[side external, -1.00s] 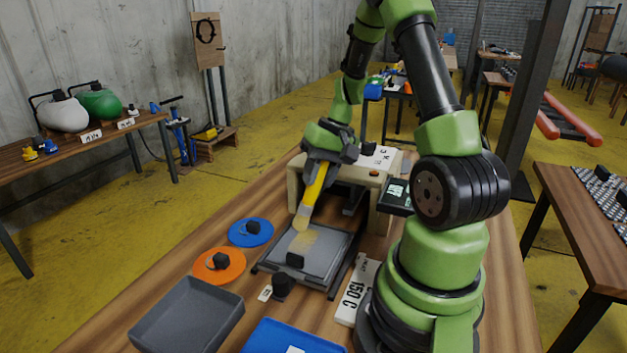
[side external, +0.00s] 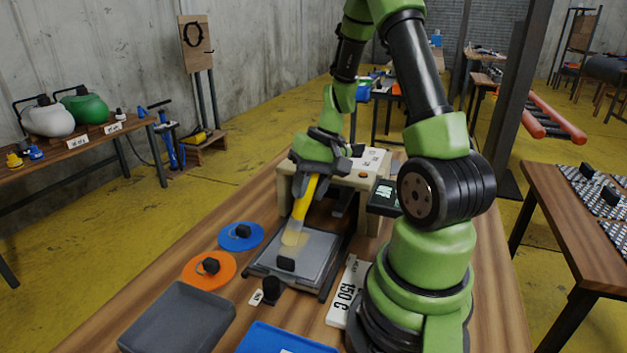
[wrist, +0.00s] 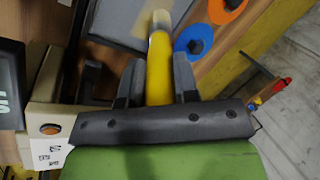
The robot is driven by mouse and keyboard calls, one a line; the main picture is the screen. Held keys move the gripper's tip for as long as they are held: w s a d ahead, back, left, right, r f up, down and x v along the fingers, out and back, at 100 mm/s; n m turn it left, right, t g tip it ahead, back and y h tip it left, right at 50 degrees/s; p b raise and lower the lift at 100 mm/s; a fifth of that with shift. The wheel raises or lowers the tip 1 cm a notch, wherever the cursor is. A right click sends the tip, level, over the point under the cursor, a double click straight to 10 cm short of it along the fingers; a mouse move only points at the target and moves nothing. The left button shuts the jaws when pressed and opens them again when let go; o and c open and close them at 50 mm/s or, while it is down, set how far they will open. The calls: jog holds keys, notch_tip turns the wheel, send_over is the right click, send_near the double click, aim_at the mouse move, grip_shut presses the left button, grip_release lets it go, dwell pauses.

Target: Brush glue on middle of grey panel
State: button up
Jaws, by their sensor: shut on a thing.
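My gripper (side external: 318,172) is shut on the yellow handle of a brush (side external: 304,200). The brush tilts down, its pale bristles over the middle of the grey panel (side external: 318,248); I cannot tell whether they touch it. A yellowish glue patch lies on the panel around the bristles, partly hidden by them. A black block stands on the panel's near part (side external: 286,264). In the wrist view the brush (wrist: 160,75) sits between the two dark fingers (wrist: 155,88), and part of the panel (wrist: 112,18) shows beyond.
A beige press (side external: 368,182) stands behind the panel. Blue (side external: 232,242) and orange (side external: 194,275) discs lie left. A grey tray (side external: 175,325) and blue tray (side external: 275,342) are in front. A "150 C" sign (side external: 343,300) lies right of the panel.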

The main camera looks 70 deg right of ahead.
jog(key=shift+d, duration=2.65)
notch_tip(320, 180, up, 8)
jog(key=shift+r, duration=0.1)
